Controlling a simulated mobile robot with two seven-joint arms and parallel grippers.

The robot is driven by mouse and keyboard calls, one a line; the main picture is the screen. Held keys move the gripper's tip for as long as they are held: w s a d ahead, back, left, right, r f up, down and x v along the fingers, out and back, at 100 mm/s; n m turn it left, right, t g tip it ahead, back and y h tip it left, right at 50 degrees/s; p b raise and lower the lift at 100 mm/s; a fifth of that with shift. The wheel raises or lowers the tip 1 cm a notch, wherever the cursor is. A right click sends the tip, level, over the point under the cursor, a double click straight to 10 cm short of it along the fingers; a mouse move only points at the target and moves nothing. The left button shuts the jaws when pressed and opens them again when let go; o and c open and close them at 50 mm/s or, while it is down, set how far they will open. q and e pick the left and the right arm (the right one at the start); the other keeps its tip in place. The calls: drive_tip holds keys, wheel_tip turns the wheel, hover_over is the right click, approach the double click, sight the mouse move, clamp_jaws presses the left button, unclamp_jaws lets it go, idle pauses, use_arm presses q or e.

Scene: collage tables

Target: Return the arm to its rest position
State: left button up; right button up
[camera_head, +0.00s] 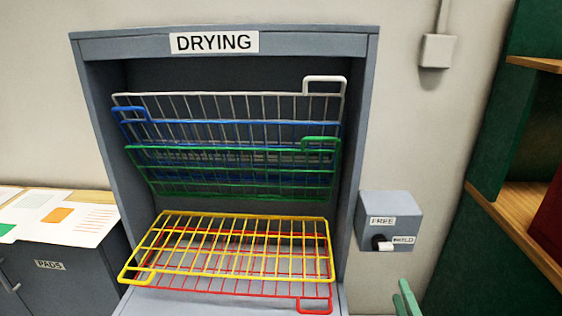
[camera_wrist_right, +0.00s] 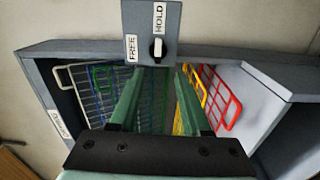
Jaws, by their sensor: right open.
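My right gripper (camera_wrist_right: 158,73) is open, its two green fingers apart with nothing between them in the right wrist view. In the head view only a green part of it (camera_head: 406,300) shows at the bottom edge, below the grey switch box (camera_head: 400,212). That box also shows in the right wrist view (camera_wrist_right: 170,18), just beyond the fingertips. Its knob (camera_wrist_right: 157,48) has a white bar that looks lined up with the HOLD label, apart from the fingers. My left gripper is not in view.
The grey DRYING cabinet (camera_head: 88,160) holds tilted-up white (camera_head: 200,96), blue (camera_head: 128,112) and green (camera_head: 150,184) racks. The yellow rack (camera_head: 180,262) and red rack (camera_head: 315,306) lie lowered in front. A cabinet (camera_head: 60,270) stands left, a wooden shelf (camera_head: 520,235) right.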

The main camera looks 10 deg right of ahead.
drive_tip(key=s+a+f+m+g+y+p, duration=0.6)
drive_tip(key=s+a+f+m, duration=0.6)
drive_tip(key=s+a+f, duration=0.2)
drive_tip(key=shift+a+f+m+g+p, duration=0.3)
drive_tip(key=shift+a+f+g+p, duration=0.25)
drive_tip(key=shift+g+p, duration=0.4)
drive_tip(key=shift+s+r, duration=0.1)
drive_tip(key=shift+s, duration=0.05)
